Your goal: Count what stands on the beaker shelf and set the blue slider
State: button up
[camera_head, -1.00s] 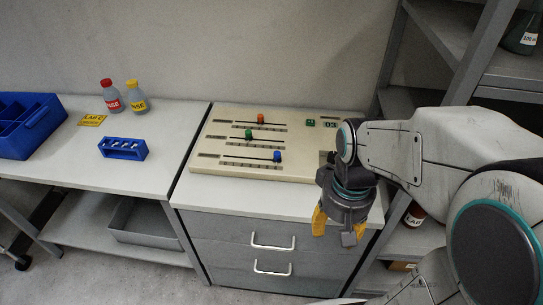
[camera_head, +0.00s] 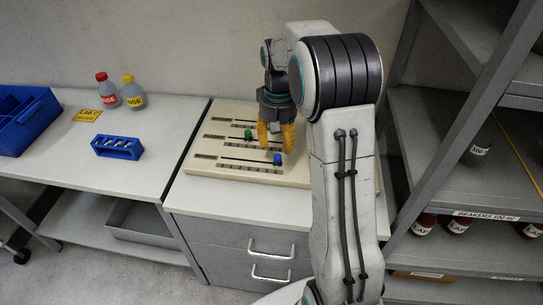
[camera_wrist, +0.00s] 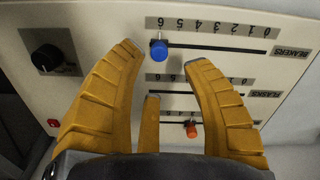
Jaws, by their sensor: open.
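The control panel (camera_head: 225,170) lies on the drawer cabinet. Its blue slider (camera_head: 278,159) is nearest the front; in the wrist view the blue knob (camera_wrist: 158,50) is at the 6 end of the beakers scale. A green slider (camera_head: 248,134) sits behind it, and an orange slider (camera_wrist: 192,129) shows in the wrist view. My gripper (camera_head: 277,146) is open and empty above the panel, its fingers pointing down, with the blue knob between them in the wrist picture. The beaker shelf, labelled "BEAKERS 100 ml" (camera_head: 487,215), shows one dark beaker (camera_head: 478,152); my arm and a rack upright hide parts of it.
Brown bottles (camera_head: 458,226) stand on the shelf below. On the left bench are a blue bin (camera_head: 28,125), a blue rack (camera_head: 117,148) and red-capped (camera_head: 107,92) and yellow-capped (camera_head: 132,92) bottles. A black dial (camera_wrist: 45,58) and red button are on the panel.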

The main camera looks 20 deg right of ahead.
aim_at(277, 156)
jog(key=shift+s+f, duration=0.15)
jog(key=shift+f, duration=3.25)
jog(key=shift+c, duration=0.3)
grip_shut()
jog(key=shift+a, duration=0.1)
